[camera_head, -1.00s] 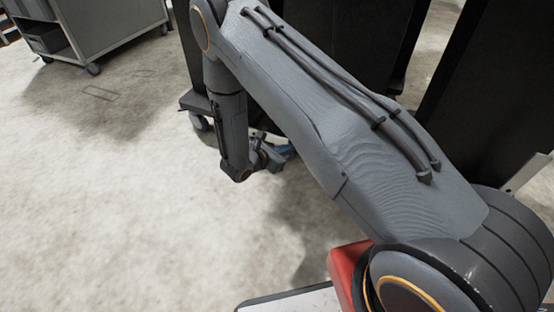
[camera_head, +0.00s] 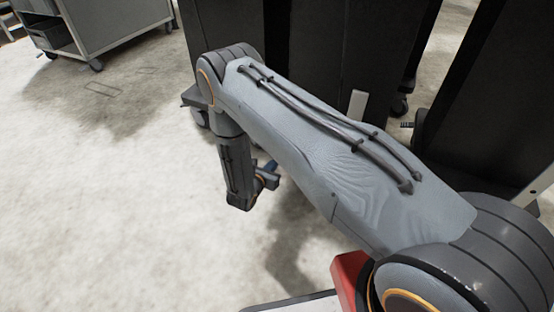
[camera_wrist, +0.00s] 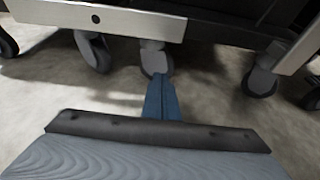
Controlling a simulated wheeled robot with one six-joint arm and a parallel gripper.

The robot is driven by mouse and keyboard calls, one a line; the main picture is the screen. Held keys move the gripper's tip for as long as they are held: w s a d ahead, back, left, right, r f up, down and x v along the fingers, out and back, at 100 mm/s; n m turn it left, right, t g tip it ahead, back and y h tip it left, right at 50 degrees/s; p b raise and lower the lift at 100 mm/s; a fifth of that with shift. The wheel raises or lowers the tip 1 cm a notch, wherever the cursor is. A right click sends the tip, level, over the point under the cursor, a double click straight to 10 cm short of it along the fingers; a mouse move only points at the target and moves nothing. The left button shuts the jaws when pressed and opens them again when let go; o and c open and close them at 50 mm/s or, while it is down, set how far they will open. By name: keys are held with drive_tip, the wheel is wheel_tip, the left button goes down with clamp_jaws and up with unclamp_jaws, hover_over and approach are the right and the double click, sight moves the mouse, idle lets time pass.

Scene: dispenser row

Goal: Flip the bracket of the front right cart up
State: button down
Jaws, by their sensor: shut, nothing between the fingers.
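My gripper (camera_wrist: 162,98) shows in the wrist view as blue fingers closed together with nothing between them. It points at the underside of dark carts, low over the floor. A pale metal bracket bar (camera_wrist: 100,18) with a hole lies across the upper left of that view, and another pale bar (camera_wrist: 303,48) slants at the right edge. The fingers look apart from both. In the head view a pale upright plate (camera_head: 357,105) shows on the black cart (camera_head: 335,60), and a pale bracket edge (camera_head: 537,190) shows low on the right black cart (camera_head: 480,130). My arm hides part of the carts.
Caster wheels (camera_wrist: 153,58) stand under the carts in the wrist view, with more at left (camera_wrist: 93,50) and right (camera_wrist: 260,78). A grey shelf cart (camera_head: 100,30) stands at the back left. The pale floor (camera_head: 90,190) at left is clear.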

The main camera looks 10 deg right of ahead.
drive_tip(key=b+x, duration=0.4)
drive_tip(key=x, duration=0.5)
drive_tip(key=shift+s+a+r+b, duration=0.1)
drive_tip(key=shift+r+b, duration=0.15)
drive_tip(key=shift+r, duration=0.8)
drive_tip(key=shift+s+a+r+b, duration=0.1)
drive_tip(key=shift+r+b, duration=0.1)
drive_tip(key=shift+r, duration=0.85)
